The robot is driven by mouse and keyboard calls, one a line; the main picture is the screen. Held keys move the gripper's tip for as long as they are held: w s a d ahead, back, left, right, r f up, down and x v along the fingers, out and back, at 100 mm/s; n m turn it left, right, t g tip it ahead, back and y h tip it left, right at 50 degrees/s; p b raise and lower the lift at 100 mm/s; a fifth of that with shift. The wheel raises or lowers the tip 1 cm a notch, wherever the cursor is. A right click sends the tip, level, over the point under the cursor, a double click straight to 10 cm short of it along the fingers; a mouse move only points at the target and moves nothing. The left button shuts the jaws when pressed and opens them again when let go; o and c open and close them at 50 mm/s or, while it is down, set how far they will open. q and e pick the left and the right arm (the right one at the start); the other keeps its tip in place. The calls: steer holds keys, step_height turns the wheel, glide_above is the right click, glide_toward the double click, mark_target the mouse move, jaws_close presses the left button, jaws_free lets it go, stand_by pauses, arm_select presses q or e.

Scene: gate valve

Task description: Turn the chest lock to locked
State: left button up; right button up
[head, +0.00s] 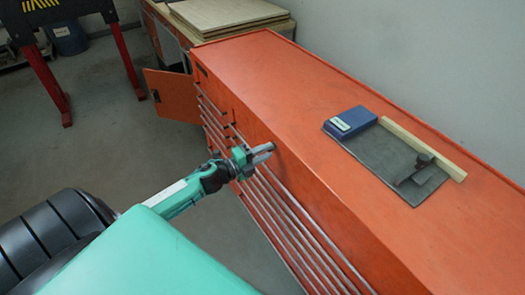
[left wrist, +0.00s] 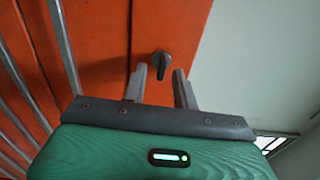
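The orange tool chest (head: 290,90) stands along the wall. Its lock (left wrist: 161,64) is a small dark round knob with a raised bar, on the orange front face in the left wrist view. The bar runs roughly up and down in that picture. My left gripper (head: 264,152) is at the chest's front, near the top edge. In the left wrist view its two fingers (left wrist: 161,84) are apart with nothing between the tips. The lock shows just beyond them, roughly centred in the gap. In the head view I cannot make out the lock. My right gripper is out of view.
Long drawer handles (head: 290,215) run along the chest front beside the gripper. An orange door (head: 173,95) stands open at the far end. On the chest top lie a grey mat (head: 385,165), a blue box (head: 350,122) and a wooden strip (head: 425,150).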

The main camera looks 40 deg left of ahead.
arm_select(q)
steer(key=shift+s, duration=0.1)
steer(key=b+v, duration=0.3)
steer(key=v, duration=1)
steer(key=shift+s+a, duration=0.15)
steer(key=shift+s, duration=0.15)
